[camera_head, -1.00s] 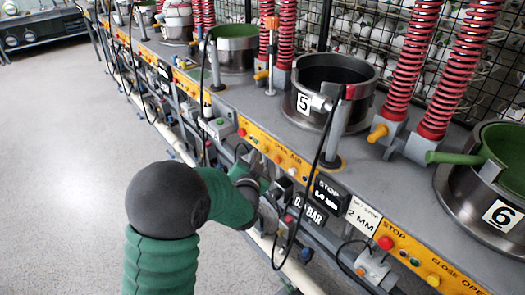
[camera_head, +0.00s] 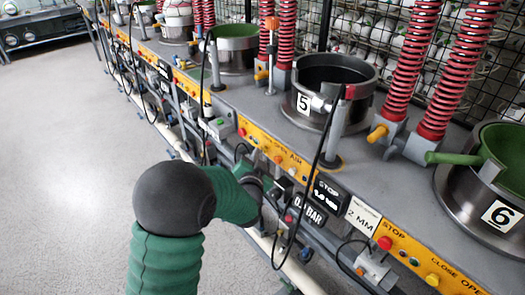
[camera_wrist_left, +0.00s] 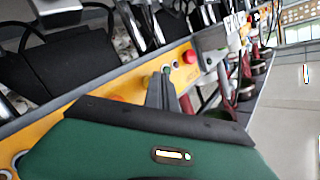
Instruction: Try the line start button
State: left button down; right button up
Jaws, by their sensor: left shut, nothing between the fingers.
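A yellow control panel (camera_head: 262,140) with small coloured buttons runs along the machine front by the pot marked 5. It also shows in the wrist view (camera_wrist_left: 58,128), with a red button (camera_wrist_left: 190,56) and an orange-red one (camera_wrist_left: 117,98). I cannot tell which button is the line start. My left gripper (camera_head: 274,186) is close to the panel front, partly hidden behind my wrist and a black cable. In the wrist view its grey fingers (camera_wrist_left: 163,88) are shut and empty, with their tips before the panel between those two buttons. Contact cannot be told. My right gripper is out of view.
Pot 5 (camera_head: 330,84) and pot 6 (camera_head: 477,207) stand on the grey bench (camera_head: 395,172), beside red springs (camera_head: 412,62). A black cable (camera_head: 322,148) hangs before the panel near my gripper. The floor (camera_head: 70,170) at left is clear.

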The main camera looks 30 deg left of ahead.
pick_arm(q)
jog(key=shift+w+d, duration=0.1)
jog(key=shift+w, duration=0.05)
dwell(0.4)
jog(key=shift+s+a, duration=0.35)
jog(key=shift+s, duration=0.45)
jog(key=s, duration=0.1)
jog(key=s+a, duration=0.1)
jog(key=s, duration=0.1)
jog(key=s+a, duration=0.1)
jog(key=shift+s+b, duration=0.3)
jog(key=shift+s, duration=0.05)
dwell(0.4)
